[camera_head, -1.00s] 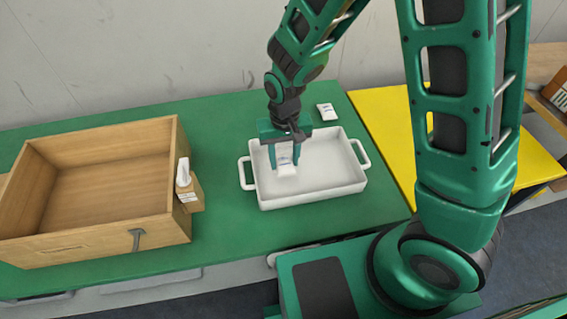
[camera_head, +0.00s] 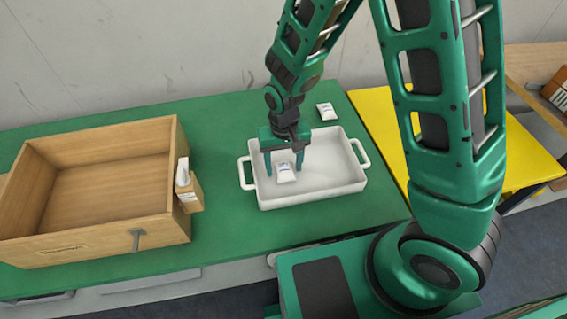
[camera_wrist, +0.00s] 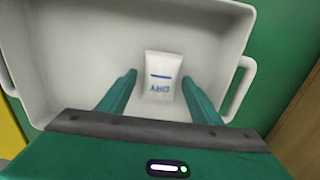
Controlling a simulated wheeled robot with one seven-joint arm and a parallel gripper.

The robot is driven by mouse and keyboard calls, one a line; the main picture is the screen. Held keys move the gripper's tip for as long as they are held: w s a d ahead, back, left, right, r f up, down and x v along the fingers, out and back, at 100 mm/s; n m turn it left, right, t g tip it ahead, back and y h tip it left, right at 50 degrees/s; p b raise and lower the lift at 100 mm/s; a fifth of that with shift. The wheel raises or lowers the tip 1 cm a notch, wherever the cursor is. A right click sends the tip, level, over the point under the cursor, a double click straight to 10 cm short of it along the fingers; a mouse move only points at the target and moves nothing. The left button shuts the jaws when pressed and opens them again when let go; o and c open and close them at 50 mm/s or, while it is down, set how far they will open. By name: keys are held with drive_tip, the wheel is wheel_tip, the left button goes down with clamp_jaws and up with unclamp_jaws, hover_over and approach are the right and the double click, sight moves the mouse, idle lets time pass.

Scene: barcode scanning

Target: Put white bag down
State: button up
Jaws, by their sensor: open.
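The white bag (camera_head: 285,173) lies on the floor of the white tray (camera_head: 335,185), towards its left side. In the wrist view the bag (camera_wrist: 160,75) shows blue lettering and lies between my two fingers, with gaps on both sides. My gripper (camera_head: 284,172) is open over the bag, its fingers apart on either side; it also shows in the wrist view (camera_wrist: 158,88). A second small white bag (camera_head: 326,111) lies on the green table behind the tray.
An empty-looking wooden box (camera_head: 90,190) stands at the left on the green table (camera_head: 228,215). A scanner-like white item on a small brown block (camera_head: 188,190) is at the box's right side. A yellow surface (camera_head: 385,120) is at the right. The tray's right part is clear.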

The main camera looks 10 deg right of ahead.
sight(284, 166)
wheel_tip(284, 166, up, 12)
drive_tip(key=s+d+r+m, duration=0.15)
drive_tip(key=d+r, duration=0.25)
drive_tip(key=d, duration=0.5)
drive_tip(key=s+d+r+m, duration=0.1)
drive_tip(key=s+d+r, duration=0.2)
drive_tip(key=d, duration=0.5)
drive_tip(key=s+d+r+m, duration=0.4)
drive_tip(key=s+d, duration=0.8)
drive_tip(key=s, duration=0.3)
drive_tip(key=shift+d, duration=0.3)
drive_tip(key=shift+r, duration=0.1)
drive_tip(key=shift+w+f, duration=0.25)
drive_tip(key=shift+w, duration=0.35)
